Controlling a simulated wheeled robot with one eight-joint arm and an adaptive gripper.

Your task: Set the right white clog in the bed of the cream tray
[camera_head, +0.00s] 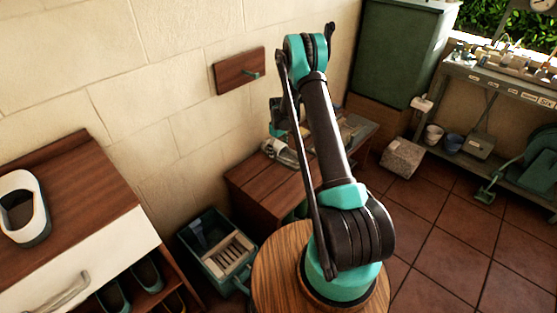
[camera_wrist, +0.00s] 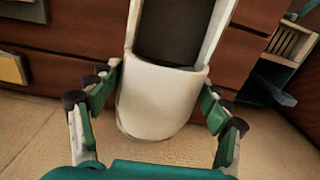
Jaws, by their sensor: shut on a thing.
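A white clog (camera_wrist: 160,95) with a dark inside lies between the fingers of my gripper (camera_wrist: 160,110) in the wrist view. The gripper is shut on its rounded white end. In the head view my arm hides most of the gripper; a pale shape (camera_head: 279,152) beside it, over the wooden bench, looks like this clog. A cream slatted tray (camera_head: 228,257) is at the teal crate low by the wall, left of the bench. Its slats also show at the upper right of the wrist view (camera_wrist: 289,43). The clog is apart from it.
Another white clog (camera_head: 38,222) stands on the wooden cabinet (camera_head: 90,180) at left, with dark shoes on the shelf below. The wooden bench (camera_head: 262,183) adjoins the teal crate (camera_head: 200,232). A wall board with a peg (camera_head: 238,72) hangs above. Tiled floor is open at right.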

